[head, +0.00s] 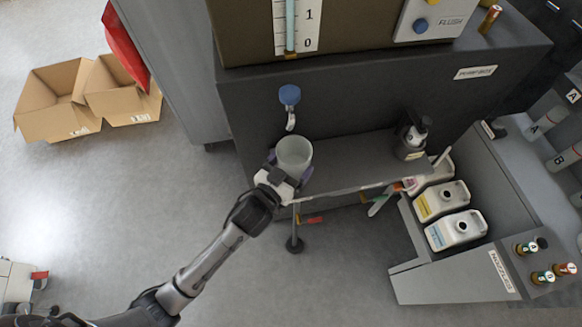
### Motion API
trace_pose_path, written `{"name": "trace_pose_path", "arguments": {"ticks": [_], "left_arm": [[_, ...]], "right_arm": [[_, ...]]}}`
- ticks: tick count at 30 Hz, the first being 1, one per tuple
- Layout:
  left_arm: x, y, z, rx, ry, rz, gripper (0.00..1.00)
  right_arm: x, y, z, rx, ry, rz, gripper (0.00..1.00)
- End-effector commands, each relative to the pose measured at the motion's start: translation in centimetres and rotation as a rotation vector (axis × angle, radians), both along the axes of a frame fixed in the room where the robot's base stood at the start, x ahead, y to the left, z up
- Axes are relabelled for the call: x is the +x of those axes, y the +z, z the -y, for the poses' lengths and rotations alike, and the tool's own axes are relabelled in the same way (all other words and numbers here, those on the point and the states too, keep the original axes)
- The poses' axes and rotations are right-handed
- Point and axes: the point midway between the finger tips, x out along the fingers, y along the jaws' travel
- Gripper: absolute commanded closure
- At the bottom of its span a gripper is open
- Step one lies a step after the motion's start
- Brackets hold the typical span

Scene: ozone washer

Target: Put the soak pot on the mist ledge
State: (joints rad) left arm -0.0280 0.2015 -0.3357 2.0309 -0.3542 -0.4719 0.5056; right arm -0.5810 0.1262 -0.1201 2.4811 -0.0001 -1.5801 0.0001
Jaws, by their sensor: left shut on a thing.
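The soak pot appears to be the pale translucent cup (294,152) at the left end of the dark ledge (355,158). This ledge, which I take as the mist ledge, juts from the front of the dark cabinet. My left gripper (287,172) is shut on the pot from its near left side. The pot is upright, its open mouth facing up, close below the spout of a blue-knobbed tap (290,96). I cannot tell whether its base touches the ledge; the gripper and the pot's own wall hide it. My right gripper is not in view.
A dark pump bottle (412,138) stands at the ledge's right end; the ledge's middle is bare. White containers (456,229) stand in a low rack at right, beside a slanted panel labelled NOZZLES (500,270). Cardboard boxes (58,98) lie on the floor at far left.

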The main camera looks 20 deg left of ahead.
Motion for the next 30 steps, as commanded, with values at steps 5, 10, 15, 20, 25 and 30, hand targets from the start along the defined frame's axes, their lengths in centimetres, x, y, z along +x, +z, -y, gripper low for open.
{"name": "trace_pose_path", "arguments": {"ticks": [5,10,15,20,25,30], "left_arm": [[-0.12,-0.93,0.01,0.000,-0.001,-0.002,0.41],[-0.12,-0.86,0.00,0.000,-0.001,-0.001,0.41],[-0.13,-1.18,0.00,0.000,-0.001,-0.002,0.41],[-0.14,-1.25,-0.01,0.000,-0.001,-0.003,0.02],[-0.14,-1.24,-0.01,0.000,-0.001,-0.003,0.00],[-0.24,-0.75,-0.02,0.000,-0.001,-0.002,0.00]], "right_arm": [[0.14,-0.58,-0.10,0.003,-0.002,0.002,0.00],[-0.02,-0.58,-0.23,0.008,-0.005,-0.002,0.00],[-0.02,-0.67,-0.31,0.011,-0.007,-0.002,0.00],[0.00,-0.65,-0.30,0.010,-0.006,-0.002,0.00],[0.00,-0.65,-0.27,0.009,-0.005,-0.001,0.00],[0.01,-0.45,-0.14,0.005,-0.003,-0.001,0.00]]}}
